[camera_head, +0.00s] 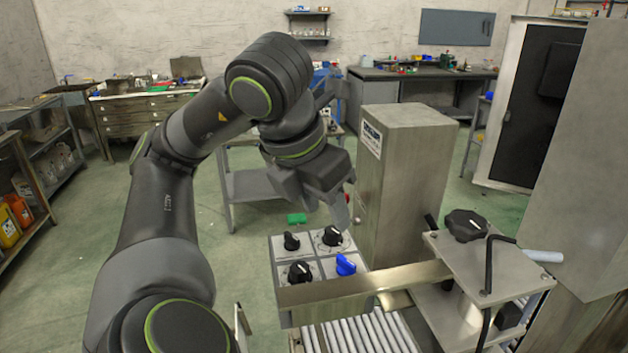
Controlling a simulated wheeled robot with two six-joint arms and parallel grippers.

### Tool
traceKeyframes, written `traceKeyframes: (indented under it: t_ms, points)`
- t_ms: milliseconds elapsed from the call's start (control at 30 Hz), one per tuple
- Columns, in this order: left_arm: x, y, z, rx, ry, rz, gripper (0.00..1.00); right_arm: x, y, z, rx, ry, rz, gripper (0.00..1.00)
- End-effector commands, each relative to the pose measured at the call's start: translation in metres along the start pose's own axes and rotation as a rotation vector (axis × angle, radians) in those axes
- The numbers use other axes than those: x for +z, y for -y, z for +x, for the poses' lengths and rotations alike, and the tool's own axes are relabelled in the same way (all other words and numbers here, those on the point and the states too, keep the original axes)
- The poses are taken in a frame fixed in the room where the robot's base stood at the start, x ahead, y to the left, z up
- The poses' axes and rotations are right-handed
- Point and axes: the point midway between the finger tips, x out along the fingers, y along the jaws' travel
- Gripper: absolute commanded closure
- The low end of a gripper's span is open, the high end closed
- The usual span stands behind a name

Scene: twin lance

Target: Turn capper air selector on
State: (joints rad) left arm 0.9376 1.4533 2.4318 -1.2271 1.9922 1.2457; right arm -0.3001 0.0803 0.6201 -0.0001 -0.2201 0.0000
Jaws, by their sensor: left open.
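A grey panel (318,268) carries three black selector knobs and one blue knob. The black knobs are at the back left (291,241), back right (331,236) and front left (299,271). The blue knob (345,264) is at the front right. Labels are too small to read, so I cannot tell which knob is the capper air selector. My left gripper (322,208) is open and empty, just above and behind the back right black knob, apart from the knobs as far as I can see. My right gripper is not in view.
A metal box column (405,190) stands right behind the panel. At right are a clamp plate with a large black knob (465,225) and a tall metal cabinet (585,150).

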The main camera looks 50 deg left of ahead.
Motion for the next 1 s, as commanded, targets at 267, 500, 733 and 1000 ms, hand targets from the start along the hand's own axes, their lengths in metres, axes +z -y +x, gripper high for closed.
traceKeyframes:
  t_ms: [267,500,733,1000]
  points:
    - [0.001,0.000,-0.038,0.001,0.002,0.000,0.55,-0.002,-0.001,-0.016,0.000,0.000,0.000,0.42]
    - [0.000,0.000,-0.042,0.000,0.000,0.000,0.55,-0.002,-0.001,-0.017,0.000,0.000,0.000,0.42]
    - [0.000,0.000,-0.042,0.000,0.000,0.000,0.55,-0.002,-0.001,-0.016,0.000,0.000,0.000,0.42]
    - [0.000,0.000,-0.041,0.000,0.000,0.000,0.55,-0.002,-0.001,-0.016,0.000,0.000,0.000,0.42]
